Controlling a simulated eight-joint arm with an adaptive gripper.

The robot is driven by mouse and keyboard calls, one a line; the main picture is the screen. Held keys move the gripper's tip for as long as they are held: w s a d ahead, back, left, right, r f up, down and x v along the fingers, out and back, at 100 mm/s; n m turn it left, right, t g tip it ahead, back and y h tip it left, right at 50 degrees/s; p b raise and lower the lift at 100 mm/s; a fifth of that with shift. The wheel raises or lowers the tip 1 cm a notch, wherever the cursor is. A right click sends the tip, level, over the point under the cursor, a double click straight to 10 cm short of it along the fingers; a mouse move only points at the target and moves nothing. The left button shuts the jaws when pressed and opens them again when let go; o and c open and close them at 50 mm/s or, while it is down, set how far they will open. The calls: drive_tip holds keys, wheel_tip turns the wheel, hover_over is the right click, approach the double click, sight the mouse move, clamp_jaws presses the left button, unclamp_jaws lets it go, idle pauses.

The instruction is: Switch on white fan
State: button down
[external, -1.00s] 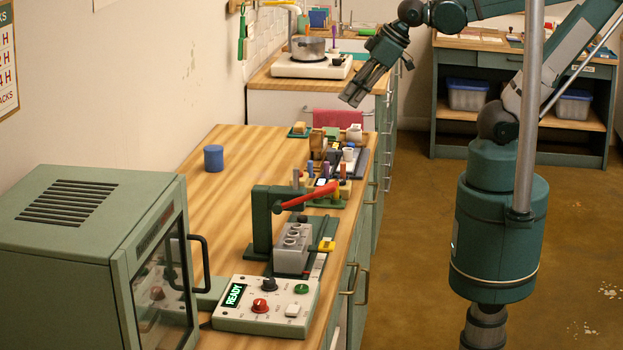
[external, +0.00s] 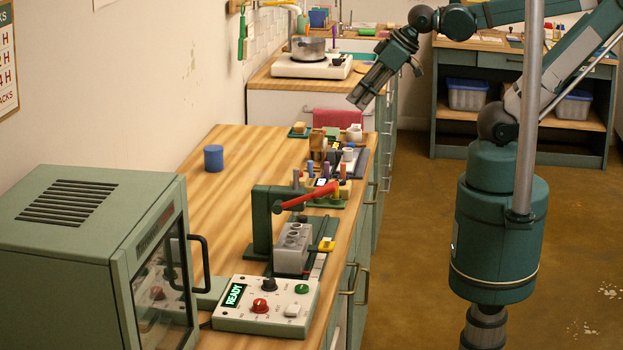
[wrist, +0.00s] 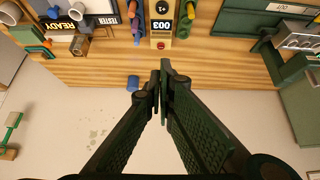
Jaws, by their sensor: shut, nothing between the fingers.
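I cannot pick out a white fan in either view. A white control box (external: 247,318) at the near end of the bench has a lit READY display, a red knob (external: 260,306), a black knob (external: 269,285), a green button (external: 302,288) and a pale rocker-like switch (external: 293,309). Its small labels are unreadable. My gripper (external: 359,102) hangs in the air above the far right end of the bench, well away from the box. In the wrist view its fingers (wrist: 162,76) are together and empty, with wall and bench edge beyond them.
A green cabinet (external: 85,200) with a glass door and black handle stands left of the box. A green press with a red lever (external: 309,195) stands behind it. A blue cylinder (external: 213,158) is near the wall. A pot (external: 308,48) sits on a white hotplate (external: 290,68) farther back.

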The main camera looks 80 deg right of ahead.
drive_tip(key=w+a+r+n+g+y+p, duration=0.15)
drive_tip(key=w+a+n, duration=0.4)
drive_tip(key=a, duration=0.55)
drive_tip(key=w+a+r+n+g+p, duration=0.15)
drive_tip(key=w+a+n, duration=0.25)
drive_tip(key=a+n, duration=0.45)
drive_tip(key=w+a+r+n+g+y+p, duration=0.15)
drive_tip(key=w+a+n, duration=0.35)
drive_tip(key=a, duration=0.8)
drive_tip(key=n+g+h+p, duration=0.1)
drive_tip(key=n+g+p, duration=0.25)
drive_tip(key=n, duration=1.35)
hover_over(293, 310)
drive_tip(key=d, duration=0.2)
wheel_tip(293, 310, down, 13)
drive_tip(key=shift+r+t+p, duration=0.15)
drive_tip(key=shift+t+p, duration=0.15)
drive_tip(key=shift+t, duration=0.1)
drive_tip(key=shift+a+f+p, duration=0.1)
drive_tip(key=shift+a+f, duration=0.2)
drive_tip(key=shift+f, duration=2)
drive_tip(key=shift+a+f+p, duration=0.1)
drive_tip(key=shift+a+f, duration=0.2)
drive_tip(key=shift+f, duration=2)
drive_tip(key=shift+a+f+p, duration=0.1)
drive_tip(key=shift+a+f, duration=0.2)
drive_tip(key=shift+f, duration=2)
